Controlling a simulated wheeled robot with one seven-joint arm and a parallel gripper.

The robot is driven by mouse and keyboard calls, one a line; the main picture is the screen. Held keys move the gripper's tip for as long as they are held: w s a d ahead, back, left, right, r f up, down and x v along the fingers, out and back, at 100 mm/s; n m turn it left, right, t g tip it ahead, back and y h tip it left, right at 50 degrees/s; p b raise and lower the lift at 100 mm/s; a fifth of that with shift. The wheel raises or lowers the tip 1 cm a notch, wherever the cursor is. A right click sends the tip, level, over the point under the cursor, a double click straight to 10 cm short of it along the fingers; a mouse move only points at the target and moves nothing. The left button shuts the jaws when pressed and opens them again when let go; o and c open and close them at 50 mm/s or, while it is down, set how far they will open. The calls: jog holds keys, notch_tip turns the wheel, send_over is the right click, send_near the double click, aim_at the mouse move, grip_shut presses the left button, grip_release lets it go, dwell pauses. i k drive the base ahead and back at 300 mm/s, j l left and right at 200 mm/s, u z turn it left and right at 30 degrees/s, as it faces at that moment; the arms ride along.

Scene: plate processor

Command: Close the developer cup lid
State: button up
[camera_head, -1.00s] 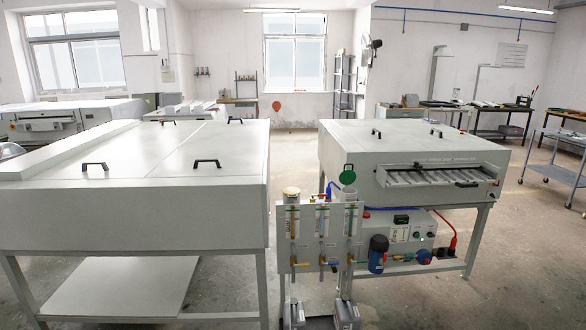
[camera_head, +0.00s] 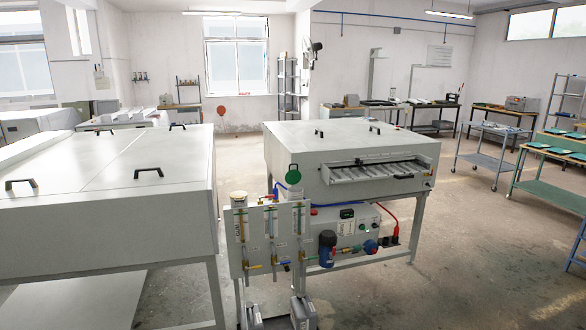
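The green round lid (camera_head: 293,174) stands raised, tilted up above the white cylindrical cup (camera_head: 298,205) at the right end of the grey panel with gauges. A second cup with a pale yellowish top (camera_head: 239,197) is at the panel's left end; its top looks covered. I cannot read which cup is labelled developer. My gripper is not in view.
The plate processor (camera_head: 350,160) stands right behind the panel (camera_head: 262,240). A large grey-topped unit (camera_head: 110,185) fills the left. Blue-framed carts (camera_head: 490,150) and a green-shelved table (camera_head: 545,185) are at the right. The floor in front right is clear.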

aim_at(293, 177)
jog(key=i+l+u, duration=0.3)
jog(key=i, duration=0.15)
jog(key=i+l+u, duration=0.2)
jog(key=i+u, duration=0.15)
jog(key=i+l+u, duration=0.35)
jog(key=l+u, duration=0.15)
jog(key=l, duration=0.35)
jog(key=i+l+u, duration=0.2)
jog(key=l+u, duration=0.25)
jog(key=l, duration=0.45)
jog(key=l+u, duration=0.5)
jog(key=l, duration=0.45)
jog(key=k+l+u, duration=0.1)
jog(key=l+u, duration=0.35)
jog(key=l, duration=0.55)
jog(key=l+u, duration=0.3)
jog(key=l, duration=0.3)
jog(key=l+u, duration=0.3)
jog(key=l, duration=0.35)
jog(key=k+j, duration=0.05)
